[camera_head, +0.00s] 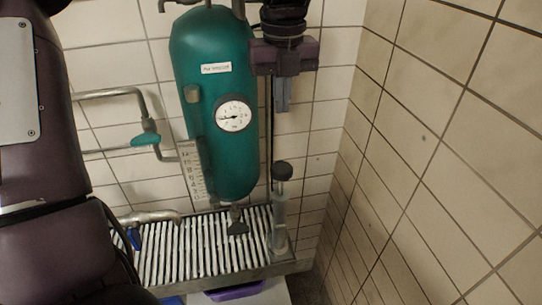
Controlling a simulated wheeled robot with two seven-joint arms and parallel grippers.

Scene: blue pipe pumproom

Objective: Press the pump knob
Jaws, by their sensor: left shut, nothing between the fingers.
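The pump knob (282,170) is a dark round knob on top of a slim upright pump cylinder (279,220), which stands at the right end of the slatted grate. My left gripper (283,108) hangs in from the top with its fingers pointing down. Its fingers are shut and empty. In the picture it is directly above the knob, with a visible gap between the fingertips and the knob. The exact depth between them is hard to tell. My right gripper is not in view.
A green tank (215,75) with a round gauge (233,115) stands just left of the gripper. A slatted grate (165,255) lies below. Pipes with a green-handled valve (145,140) are at left. A tiled wall (440,150) closes off the right side.

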